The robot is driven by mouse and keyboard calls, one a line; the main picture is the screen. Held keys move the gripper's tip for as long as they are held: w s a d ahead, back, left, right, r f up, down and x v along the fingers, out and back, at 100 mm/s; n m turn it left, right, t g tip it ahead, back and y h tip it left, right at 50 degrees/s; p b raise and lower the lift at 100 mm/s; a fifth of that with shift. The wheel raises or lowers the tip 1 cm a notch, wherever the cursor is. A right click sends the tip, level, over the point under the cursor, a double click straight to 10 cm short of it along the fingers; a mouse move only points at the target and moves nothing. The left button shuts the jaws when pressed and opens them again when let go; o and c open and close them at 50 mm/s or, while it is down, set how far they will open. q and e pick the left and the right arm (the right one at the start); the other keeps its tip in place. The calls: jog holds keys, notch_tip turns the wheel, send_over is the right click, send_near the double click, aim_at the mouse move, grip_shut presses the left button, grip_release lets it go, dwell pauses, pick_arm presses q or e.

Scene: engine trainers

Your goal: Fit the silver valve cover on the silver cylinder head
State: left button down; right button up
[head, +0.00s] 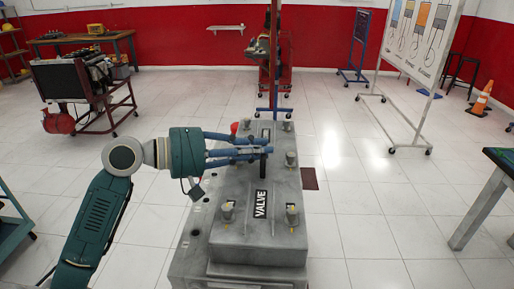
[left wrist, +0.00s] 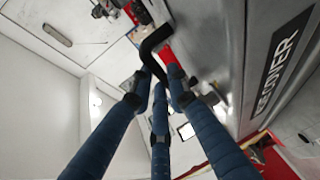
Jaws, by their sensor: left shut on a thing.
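The silver valve cover (head: 255,238) is a grey box with a black VALVE label and several knobs on top. It is over the silver cylinder head (head: 192,243), whose left edge with dark holes shows beside it. I cannot tell whether the cover is fully seated or slightly above. My left gripper (head: 265,150), with blue fingers, is shut on the cover's black handle at its top middle. In the left wrist view the fingers (left wrist: 162,75) close around the black handle (left wrist: 152,45), beside the cover's side (left wrist: 232,45). My right gripper is not in view.
An engine on a cart (head: 68,82) is at the left. A whiteboard (head: 418,45) and a table (head: 490,185) are at the right. The tiled floor between is mostly clear.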

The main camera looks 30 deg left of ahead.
pick_arm(q)
jog(key=shift+r, duration=0.15)
jog(key=c, duration=1.6)
grip_release()
jog(key=shift+s+f, duration=0.1)
jog(key=shift+f, duration=0.15)
jog(key=shift+s+a, duration=0.15)
jog(key=shift+a, duration=0.05)
jog(key=v, duration=1.1)
jog(key=shift+s+a+r, duration=0.1)
jog(key=shift+s+r, duration=0.15)
